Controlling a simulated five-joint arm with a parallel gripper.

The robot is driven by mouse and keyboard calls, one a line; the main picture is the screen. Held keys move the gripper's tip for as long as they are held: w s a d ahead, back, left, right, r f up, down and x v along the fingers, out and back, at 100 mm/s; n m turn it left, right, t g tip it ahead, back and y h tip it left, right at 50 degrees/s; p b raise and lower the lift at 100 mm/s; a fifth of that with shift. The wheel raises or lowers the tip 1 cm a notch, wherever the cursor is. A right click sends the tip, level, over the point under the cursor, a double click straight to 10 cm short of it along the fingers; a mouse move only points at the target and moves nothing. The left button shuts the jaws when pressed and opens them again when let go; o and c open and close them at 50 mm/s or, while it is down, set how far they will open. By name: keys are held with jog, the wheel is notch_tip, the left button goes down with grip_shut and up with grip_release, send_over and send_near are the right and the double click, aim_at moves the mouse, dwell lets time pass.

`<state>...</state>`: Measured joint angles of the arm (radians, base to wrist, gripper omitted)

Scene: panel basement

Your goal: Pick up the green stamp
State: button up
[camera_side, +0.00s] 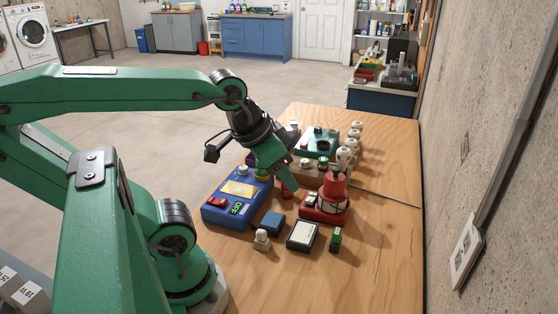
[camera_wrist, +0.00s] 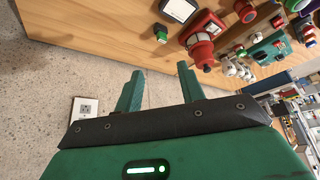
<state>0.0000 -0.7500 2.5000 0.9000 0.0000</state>
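A small block with a green top, which looks like the green stamp (camera_side: 335,240), stands on the wooden table (camera_side: 385,270) in the side view, just right of a pale-faced panel (camera_side: 302,235). In the wrist view the green stamp (camera_wrist: 161,33) shows near the table edge, above and beyond my fingertips. My gripper (camera_side: 286,176) is over the middle of the table in the side view, to the upper left of the stamp and apart from it. In the wrist view my gripper (camera_wrist: 159,78) has its two fingers spread with nothing between them.
A red beacon lamp (camera_side: 334,188) on a red base stands close behind the stamp. A blue control box (camera_side: 238,203), a small blue block (camera_side: 272,223), a cream stamp-like piece (camera_side: 261,240) and white insulators (camera_side: 346,155) are nearby. The table's front right is clear.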

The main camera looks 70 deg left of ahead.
jog(key=shift+o, duration=0.7)
jog(key=shift+w, duration=0.1)
jog(key=n+g, duration=0.6)
jog(key=n, duration=0.3)
send_over(338, 230)
notch_tip(338, 230, down, 16)
jog(key=shift+r, duration=0.1)
jog(key=shift+f, duration=0.3)
jog(key=shift+f, duration=0.1)
jog(key=shift+f, duration=1.2)
